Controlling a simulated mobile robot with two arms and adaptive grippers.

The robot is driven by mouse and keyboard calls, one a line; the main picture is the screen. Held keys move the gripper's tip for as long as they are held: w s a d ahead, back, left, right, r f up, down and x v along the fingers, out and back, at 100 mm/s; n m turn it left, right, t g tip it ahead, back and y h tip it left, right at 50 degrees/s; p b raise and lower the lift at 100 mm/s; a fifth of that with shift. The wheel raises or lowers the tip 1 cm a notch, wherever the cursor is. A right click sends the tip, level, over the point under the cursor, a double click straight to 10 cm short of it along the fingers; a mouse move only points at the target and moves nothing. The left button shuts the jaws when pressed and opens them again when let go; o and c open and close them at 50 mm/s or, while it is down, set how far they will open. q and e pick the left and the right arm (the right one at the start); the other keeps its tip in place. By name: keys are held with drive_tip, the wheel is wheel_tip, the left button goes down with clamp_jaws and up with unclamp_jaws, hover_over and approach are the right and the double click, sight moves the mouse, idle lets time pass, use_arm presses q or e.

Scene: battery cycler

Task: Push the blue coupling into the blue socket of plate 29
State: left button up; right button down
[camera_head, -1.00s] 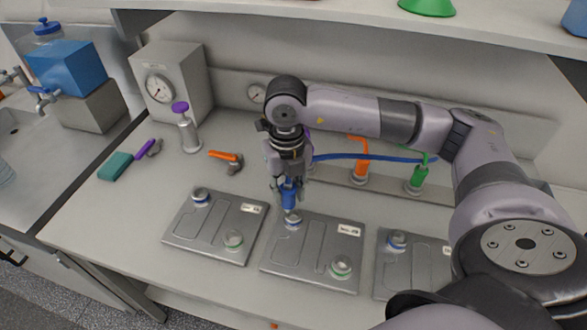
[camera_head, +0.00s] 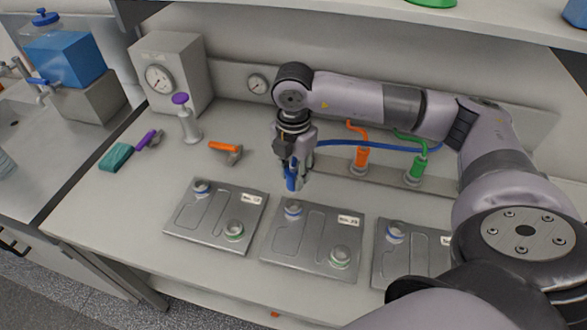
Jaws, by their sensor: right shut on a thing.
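My right gripper (camera_head: 292,182) is shut on the blue coupling (camera_head: 291,174), which has a blue hose (camera_head: 355,144) running off to the right. It holds the coupling above and just behind the blue-ringed socket (camera_head: 293,209) of the middle plate (camera_head: 312,249), with a visible gap. The fingers hide part of the coupling. A left plate (camera_head: 207,227) and a right plate (camera_head: 402,262) flank it, each with a blue-ringed socket, (camera_head: 201,189) and (camera_head: 396,232). The plate labels are too small to read surely. My left gripper is out of view.
Orange (camera_head: 362,158) and green (camera_head: 418,167) couplings stand on the rail at the back. The bench front left is clear.

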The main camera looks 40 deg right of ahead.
sight(294, 193)
wheel_tip(294, 193, down, 4)
drive_tip(key=shift+f+b, duration=0.15)
drive_tip(key=shift+b, duration=0.9)
drive_tip(key=shift+f+b, duration=0.3)
drive_tip(key=shift+b, duration=0.2)
drive_tip(key=shift+f, duration=0.1)
drive_tip(key=shift+f+b, duration=0.4)
drive_tip(key=shift+b, duration=0.1)
drive_tip(key=shift+f, duration=0.15)
drive_tip(key=shift+f+b, duration=0.3)
drive_tip(key=shift+b, duration=0.2)
drive_tip(key=shift+f+b, duration=0.5)
drive_tip(key=shift+f, duration=0.1)
drive_tip(key=shift+r, duration=0.1)
